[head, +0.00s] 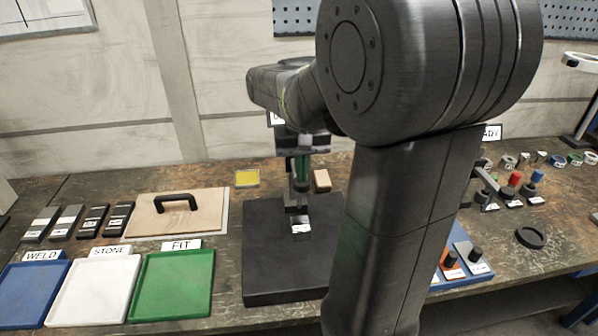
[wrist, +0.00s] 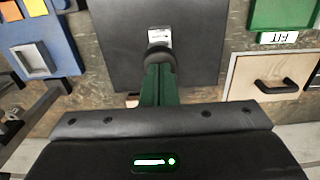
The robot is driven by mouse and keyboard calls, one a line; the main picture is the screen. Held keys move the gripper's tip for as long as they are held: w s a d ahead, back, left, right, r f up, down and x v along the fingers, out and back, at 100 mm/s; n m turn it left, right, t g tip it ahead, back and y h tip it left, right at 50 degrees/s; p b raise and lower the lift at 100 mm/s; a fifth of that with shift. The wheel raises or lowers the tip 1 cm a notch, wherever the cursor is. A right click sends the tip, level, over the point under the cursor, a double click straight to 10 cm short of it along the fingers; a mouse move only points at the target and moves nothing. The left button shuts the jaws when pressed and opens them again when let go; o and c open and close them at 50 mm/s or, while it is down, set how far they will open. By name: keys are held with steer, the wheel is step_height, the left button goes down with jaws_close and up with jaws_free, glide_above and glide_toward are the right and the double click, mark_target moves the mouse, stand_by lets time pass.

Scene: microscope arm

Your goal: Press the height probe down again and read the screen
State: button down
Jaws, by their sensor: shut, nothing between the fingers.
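My gripper (head: 301,180) points down over the black base plate (head: 268,270), its green fingers shut and empty. In the wrist view the shut fingers (wrist: 159,72) reach to a dark rounded cap (wrist: 160,55), which looks like the top of the height probe. In the head view the dark probe part (head: 297,203) stands just under the fingertips; contact cannot be told for certain. Below it is a small silver block with a white label (head: 301,226), also in the wrist view (wrist: 160,37). I cannot make out a screen reading; my arm covers much of the area right of the plate.
Blue, white and green trays (head: 172,285) lie at the left front, with a wooden board with a black handle (head: 176,204) behind. A yellow pad (head: 247,178) lies behind the plate. Knobs, rings and a blue panel (head: 470,258) are at the right.

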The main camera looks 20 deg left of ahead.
mark_target(302, 187)
steer(key=shift+f+b, duration=1.4)
steer(key=shift+f, duration=1.05)
step_height(302, 187, up, 8)
steer(key=p, duration=0.7)
steer(key=shift+f, duration=0.1)
step_height(302, 187, up, 14)
steer(key=shift+f+b, duration=0.15)
steer(key=shift+b, duration=0.3)
